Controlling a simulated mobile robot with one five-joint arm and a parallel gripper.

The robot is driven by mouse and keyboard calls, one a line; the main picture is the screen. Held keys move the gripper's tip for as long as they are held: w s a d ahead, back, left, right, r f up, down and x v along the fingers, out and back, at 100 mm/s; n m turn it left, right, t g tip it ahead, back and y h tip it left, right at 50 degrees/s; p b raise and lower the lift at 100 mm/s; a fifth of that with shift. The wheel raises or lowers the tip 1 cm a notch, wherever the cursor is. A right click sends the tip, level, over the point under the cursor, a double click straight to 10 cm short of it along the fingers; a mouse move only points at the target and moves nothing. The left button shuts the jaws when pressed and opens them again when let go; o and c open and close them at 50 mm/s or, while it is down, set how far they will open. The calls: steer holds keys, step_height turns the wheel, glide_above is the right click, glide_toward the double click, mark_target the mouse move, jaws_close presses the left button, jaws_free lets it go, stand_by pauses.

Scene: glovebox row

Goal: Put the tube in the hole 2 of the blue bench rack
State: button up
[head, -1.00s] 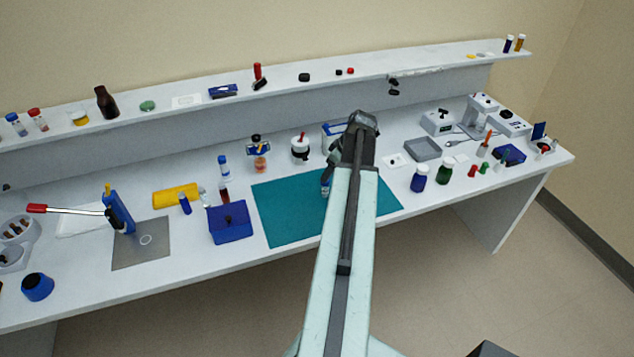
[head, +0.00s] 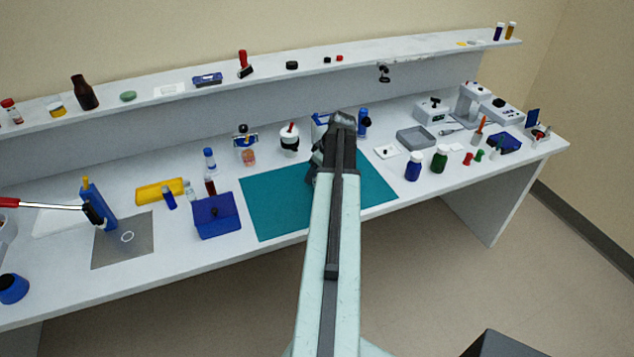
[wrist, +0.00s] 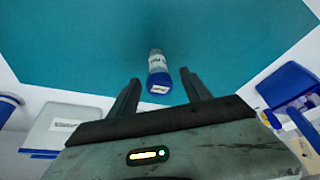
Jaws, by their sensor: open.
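The tube (wrist: 158,72), clear with a white label and a blue cap, is on the teal mat in the wrist view. Its cap end faces my gripper (wrist: 158,80). My gripper is open and empty, with one finger on each side of the tube's cap end, apart from it. In the head view my arm hides the tube and most of my gripper (head: 314,170) over the mat.
The teal mat (head: 272,205) is mostly clear. A blue box (head: 217,217) stands left of it. A white jar (head: 289,140) and a blue-and-white box (head: 319,122) stand behind. A blue bottle (head: 413,166) and a green bottle (head: 439,158) stand to the right.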

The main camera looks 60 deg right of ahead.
jaws_close()
steer(key=shift+r, duration=0.1)
steer(key=shift+r+p, duration=0.45)
steer(key=shift+p, duration=0.05)
step_height(320, 180, up, 3)
steer(key=p, duration=0.3)
steer(key=shift+r, duration=0.15)
steer(key=s+a, duration=0.2)
steer(key=s, duration=0.5)
steer(key=s+a+p, duration=0.1)
steer(key=s+a, duration=0.1)
steer(key=s, duration=0.6)
steer(key=shift+s+a+r, duration=0.15)
steer(key=shift+a+r, duration=0.2)
steer(key=shift+a, duration=0.05)
